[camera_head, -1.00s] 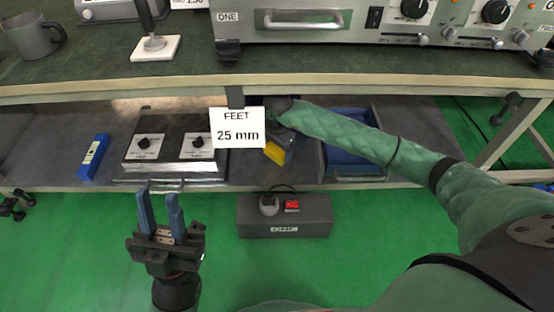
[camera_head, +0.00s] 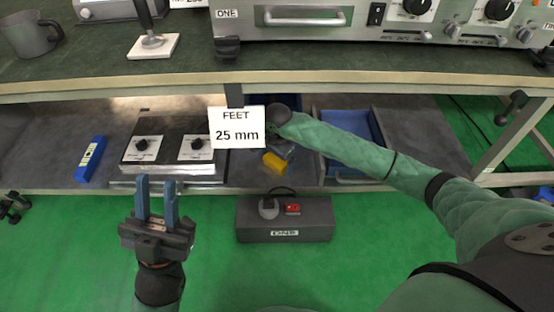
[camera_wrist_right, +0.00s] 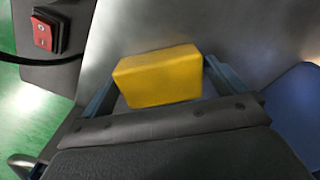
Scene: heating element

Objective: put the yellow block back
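The yellow block (camera_head: 273,163) is under the bench top, near the front edge of the lower shelf (camera_head: 240,178). In the right wrist view the yellow block (camera_wrist_right: 160,77) lies between the two fingers of my right gripper (camera_wrist_right: 162,85), with a finger against each side. In the head view my right gripper (camera_head: 280,150) is partly hidden by its wrist and the label card. Whether the block touches the shelf I cannot tell. My left gripper (camera_head: 157,205) is open and empty, pointing up in front of the shelf.
A "FEET 25 mm" card (camera_head: 237,128) hangs before the shelf. A two-knob box (camera_head: 168,150) and blue block (camera_head: 91,159) are left; a blue tray (camera_head: 350,130) is right. A grey switch box (camera_head: 284,220) stands on the floor below. Bench edge (camera_head: 400,80) runs above my right arm.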

